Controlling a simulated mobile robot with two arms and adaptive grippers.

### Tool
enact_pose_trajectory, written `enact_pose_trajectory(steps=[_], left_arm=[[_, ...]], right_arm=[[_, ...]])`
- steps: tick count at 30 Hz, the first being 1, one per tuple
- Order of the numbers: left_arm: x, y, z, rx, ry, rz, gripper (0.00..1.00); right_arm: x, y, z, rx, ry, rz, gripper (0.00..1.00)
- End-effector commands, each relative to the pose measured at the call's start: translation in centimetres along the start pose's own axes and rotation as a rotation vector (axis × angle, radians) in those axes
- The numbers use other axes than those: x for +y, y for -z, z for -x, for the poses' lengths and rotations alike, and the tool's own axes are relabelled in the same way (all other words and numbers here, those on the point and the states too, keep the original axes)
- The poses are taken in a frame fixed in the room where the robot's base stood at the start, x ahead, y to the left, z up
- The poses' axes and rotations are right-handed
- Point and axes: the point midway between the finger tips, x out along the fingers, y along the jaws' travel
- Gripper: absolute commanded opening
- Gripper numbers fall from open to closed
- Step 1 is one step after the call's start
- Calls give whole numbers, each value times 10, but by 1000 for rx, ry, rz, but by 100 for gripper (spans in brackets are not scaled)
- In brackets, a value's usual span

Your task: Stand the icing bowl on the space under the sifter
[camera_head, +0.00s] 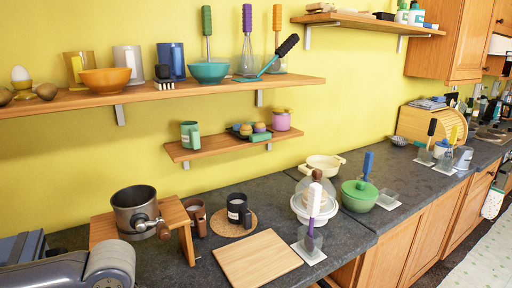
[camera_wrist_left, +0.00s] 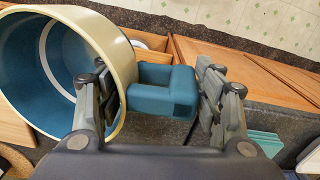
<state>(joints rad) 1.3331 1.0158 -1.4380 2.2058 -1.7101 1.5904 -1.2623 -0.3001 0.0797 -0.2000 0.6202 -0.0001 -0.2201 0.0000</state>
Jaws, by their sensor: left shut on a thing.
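The metal sifter (camera_head: 134,206) with its side crank sits on a wooden stand (camera_head: 187,245) at the lower left in the head view. The space under the stand is mostly hidden by my grey left arm and the sifter's crank. In the left wrist view my left gripper (camera_wrist_left: 155,95) is shut on the blue handle of a cream vessel with a blue inside, likely the icing bowl (camera_wrist_left: 60,60). The vessel is tilted in this picture, its open mouth at the left. I cannot tell its height above the counter. My left gripper's fingers and my right gripper are outside the head view.
A brown mug (camera_head: 195,214) stands close to the stand's right leg. A dark mug (camera_head: 238,208) stands on a round mat. A wooden board (camera_head: 257,259) lies in front.

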Motion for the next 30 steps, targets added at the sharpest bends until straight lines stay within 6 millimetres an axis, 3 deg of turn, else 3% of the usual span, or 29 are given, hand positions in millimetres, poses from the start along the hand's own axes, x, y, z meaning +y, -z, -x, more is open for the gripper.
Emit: enact_pose_trajectory(steps=[6, 13, 18, 30], left_arm=[[8, -14, 13, 2, -4, -356, 0], [12, -23, 21, 3, -5, -612, 0], [13, -25, 24, 5, -5, -691, 0], [13, -26, 24, 5, -5, -700, 0]], right_arm=[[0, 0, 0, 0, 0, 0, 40], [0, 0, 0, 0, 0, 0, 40], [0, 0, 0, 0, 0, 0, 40], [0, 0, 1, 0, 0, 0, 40]])
